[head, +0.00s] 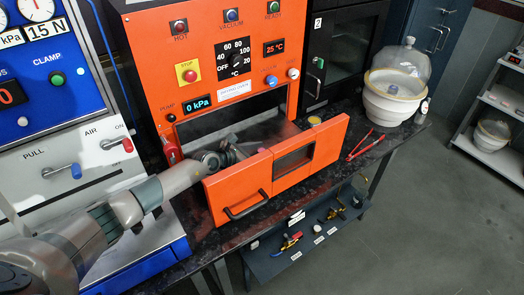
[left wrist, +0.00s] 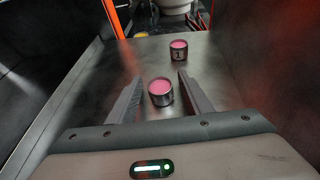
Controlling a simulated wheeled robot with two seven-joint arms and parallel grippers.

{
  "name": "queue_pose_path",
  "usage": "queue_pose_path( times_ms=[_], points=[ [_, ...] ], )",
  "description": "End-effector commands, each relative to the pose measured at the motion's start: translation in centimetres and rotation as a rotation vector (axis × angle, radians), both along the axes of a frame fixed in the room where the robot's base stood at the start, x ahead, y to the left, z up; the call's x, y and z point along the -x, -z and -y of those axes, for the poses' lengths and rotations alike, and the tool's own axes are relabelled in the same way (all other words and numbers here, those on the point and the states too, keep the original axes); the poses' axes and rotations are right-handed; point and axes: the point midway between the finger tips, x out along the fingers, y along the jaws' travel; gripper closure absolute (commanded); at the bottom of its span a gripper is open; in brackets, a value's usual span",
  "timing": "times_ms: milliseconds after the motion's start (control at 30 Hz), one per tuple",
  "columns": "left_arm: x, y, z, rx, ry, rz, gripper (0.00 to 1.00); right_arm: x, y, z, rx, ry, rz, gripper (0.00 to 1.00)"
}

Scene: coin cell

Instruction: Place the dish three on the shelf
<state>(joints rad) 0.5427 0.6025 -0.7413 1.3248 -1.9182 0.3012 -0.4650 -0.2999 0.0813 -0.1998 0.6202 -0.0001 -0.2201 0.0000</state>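A small metal dish with pink contents (left wrist: 160,94) stands upright on the metal shelf (left wrist: 88,82) inside the orange oven. It sits between the fingers of my left gripper (left wrist: 158,80), which is open, with a small gap on each side. No number on this dish can be read. A second pink dish (left wrist: 178,52), marked 1, stands farther along the shelf, beyond the right fingertip. In the head view my left gripper (head: 236,154) reaches into the oven chamber, partly hidden by the open door. My right gripper is not in view.
The orange oven door (head: 262,172) stands open in front of the chamber. A yellow-topped item (head: 314,120) is behind it on the dark bench. Red tongs (head: 360,146) and a white desiccator (head: 392,104) are to the right. The chamber walls are close on both sides.

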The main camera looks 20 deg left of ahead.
Motion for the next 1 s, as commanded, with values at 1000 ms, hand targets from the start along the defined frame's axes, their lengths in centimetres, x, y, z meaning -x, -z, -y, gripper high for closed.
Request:
queue_pose_path(
  times_ms=[1000],
  points=[
    [7.8,-3.8,-4.8,-0.001,0.000,0.000,0.54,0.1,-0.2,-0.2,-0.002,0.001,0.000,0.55]
  ],
)
